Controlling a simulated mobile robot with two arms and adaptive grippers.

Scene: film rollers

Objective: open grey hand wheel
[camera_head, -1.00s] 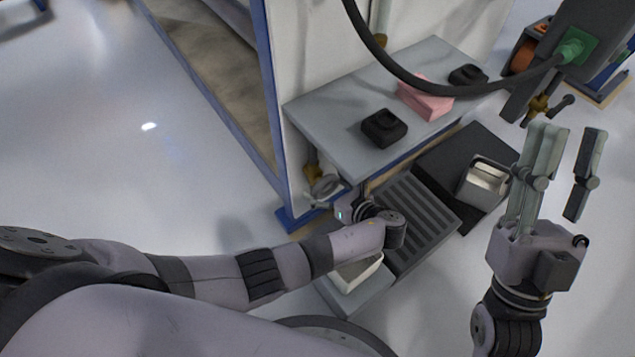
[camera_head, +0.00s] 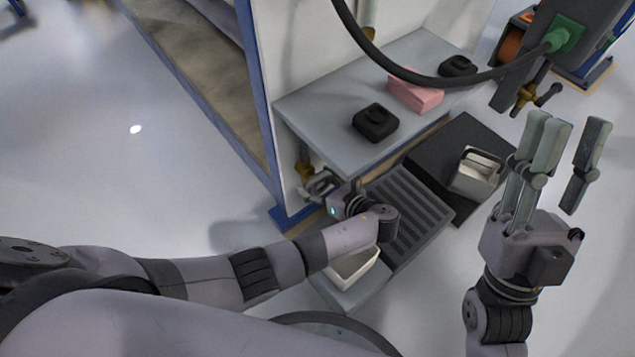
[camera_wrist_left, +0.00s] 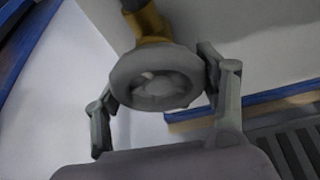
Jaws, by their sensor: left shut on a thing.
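The grey hand wheel (camera_wrist_left: 155,77) is a round ring on a brass valve (camera_wrist_left: 148,22), in the middle of the left wrist view. My left gripper (camera_wrist_left: 155,85) has one finger on each side of the wheel and is shut on its rim. In the head view, the left gripper (camera_head: 318,185) is at the wheel, low beside the blue-framed cabinet, and mostly hides it. The brass valve also shows there (camera_head: 304,169). My right gripper (camera_head: 562,150) is open and empty at the right, with its fingers pointing up.
A grey shelf (camera_head: 330,110) above the wheel carries two black blocks and a pink block (camera_head: 414,92). Below are a ribbed dark grate (camera_head: 405,205), a white tray (camera_head: 352,268) and a metal container (camera_head: 474,172). A black cable hangs across the top. Open floor lies left.

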